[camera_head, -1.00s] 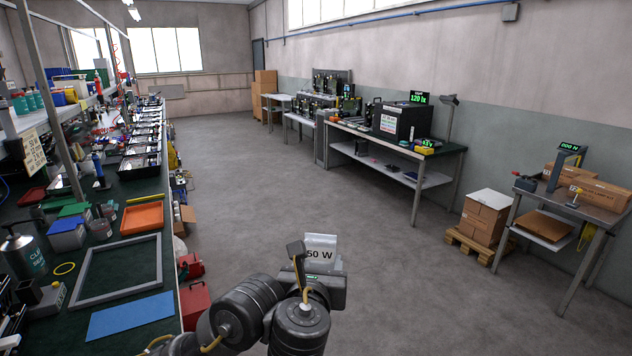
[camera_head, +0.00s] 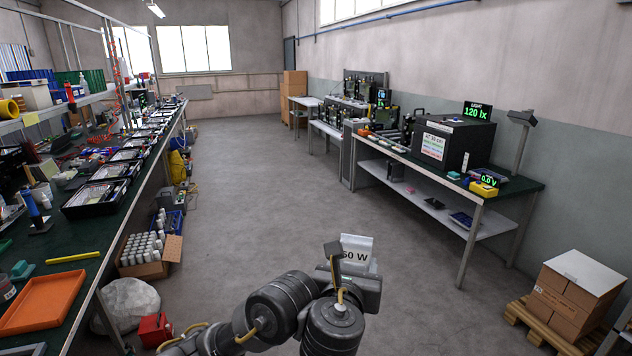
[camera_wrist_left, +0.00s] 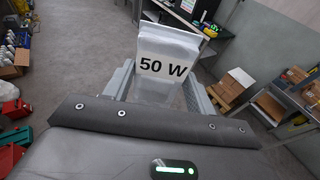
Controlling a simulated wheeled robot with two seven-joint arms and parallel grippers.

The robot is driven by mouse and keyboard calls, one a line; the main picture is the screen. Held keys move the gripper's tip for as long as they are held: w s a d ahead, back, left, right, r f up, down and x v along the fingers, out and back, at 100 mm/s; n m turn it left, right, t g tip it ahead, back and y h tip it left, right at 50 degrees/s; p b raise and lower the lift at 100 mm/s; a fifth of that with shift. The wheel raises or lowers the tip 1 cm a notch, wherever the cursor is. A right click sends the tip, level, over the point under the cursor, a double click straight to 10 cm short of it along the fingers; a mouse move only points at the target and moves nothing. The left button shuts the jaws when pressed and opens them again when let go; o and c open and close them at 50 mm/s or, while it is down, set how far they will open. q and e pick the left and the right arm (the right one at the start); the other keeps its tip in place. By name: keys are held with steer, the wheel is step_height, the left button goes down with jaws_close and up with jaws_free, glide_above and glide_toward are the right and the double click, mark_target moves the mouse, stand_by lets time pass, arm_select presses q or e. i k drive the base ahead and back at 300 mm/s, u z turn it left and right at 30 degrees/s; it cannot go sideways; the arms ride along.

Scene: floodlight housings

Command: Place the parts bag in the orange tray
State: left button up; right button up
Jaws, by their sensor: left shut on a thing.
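The parts bag (camera_head: 357,250) is a clear and white bag marked "50 W". My left gripper (camera_head: 352,268) is shut on it and holds it up over the open floor, in front of me. In the left wrist view the bag (camera_wrist_left: 166,62) stands upright between the two grey fingers of the gripper (camera_wrist_left: 160,92). The orange tray (camera_head: 42,302) lies on the dark green top of the left bench, at the lower left of the head view. The tray looks empty and is well apart from the bag. My right gripper is not in view.
The left bench (camera_head: 88,240) carries a yellow bar (camera_head: 73,257) and several black trays. A red box (camera_head: 155,329) and a carton of white bottles (camera_head: 148,256) stand on the floor beside it. Stacked cartons (camera_head: 575,290) stand at right. The middle floor (camera_head: 275,200) is clear.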

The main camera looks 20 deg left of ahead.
mark_target(46, 317)
steer(key=u, duration=0.65)
steer(key=i, duration=1.75)
steer(key=u, duration=1.65)
steer(key=i, duration=0.75)
steer(key=u, duration=0.25)
